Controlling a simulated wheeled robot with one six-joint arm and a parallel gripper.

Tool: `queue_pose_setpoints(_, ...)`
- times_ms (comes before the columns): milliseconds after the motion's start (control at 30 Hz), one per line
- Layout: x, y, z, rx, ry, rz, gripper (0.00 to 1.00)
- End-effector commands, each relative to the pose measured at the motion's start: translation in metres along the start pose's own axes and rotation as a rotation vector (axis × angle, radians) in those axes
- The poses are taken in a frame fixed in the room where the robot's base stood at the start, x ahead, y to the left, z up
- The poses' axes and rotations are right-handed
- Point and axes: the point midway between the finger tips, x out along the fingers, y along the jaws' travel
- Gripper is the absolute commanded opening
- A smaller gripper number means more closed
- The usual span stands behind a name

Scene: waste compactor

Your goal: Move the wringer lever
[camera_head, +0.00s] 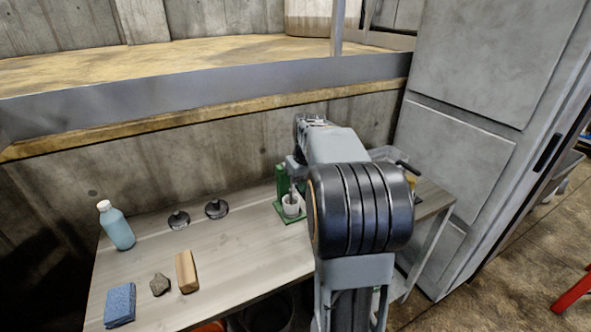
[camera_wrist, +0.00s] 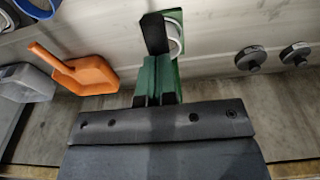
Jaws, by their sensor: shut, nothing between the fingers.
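A green stand (camera_head: 282,180) with a white cup (camera_head: 291,206) on its base stands on the grey bench, beside my arm. My gripper (camera_head: 296,172) is close above and beside the cup, largely hidden by my own arm in the head view. The wrist view shows the green stand (camera_wrist: 148,80) and part of the white cup's rim (camera_wrist: 179,38). A dark flat piece (camera_wrist: 155,33) lies across them; I cannot tell whether it is the wringer lever or my finger. My gripper is shut with nothing held. Contact with the stand cannot be told.
On the bench (camera_head: 245,245) are a blue bottle (camera_head: 117,226), two dark round weights (camera_head: 217,208), a wooden block (camera_head: 186,271), a stone (camera_head: 160,284) and a blue sponge (camera_head: 120,304).

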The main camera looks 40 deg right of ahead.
Motion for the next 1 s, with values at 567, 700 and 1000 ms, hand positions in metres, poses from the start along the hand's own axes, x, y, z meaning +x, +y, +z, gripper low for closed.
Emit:
queue_pose_setpoints(567,0.005,0.0,0.001,0.0,0.0,0.0,0.0)
queue_pose_setpoints(700,0.003,0.0,0.002,0.001,0.0,0.0,0.0)
queue_pose_setpoints(1000,-0.012,0.0,0.007,0.001,0.001,0.0,0.0)
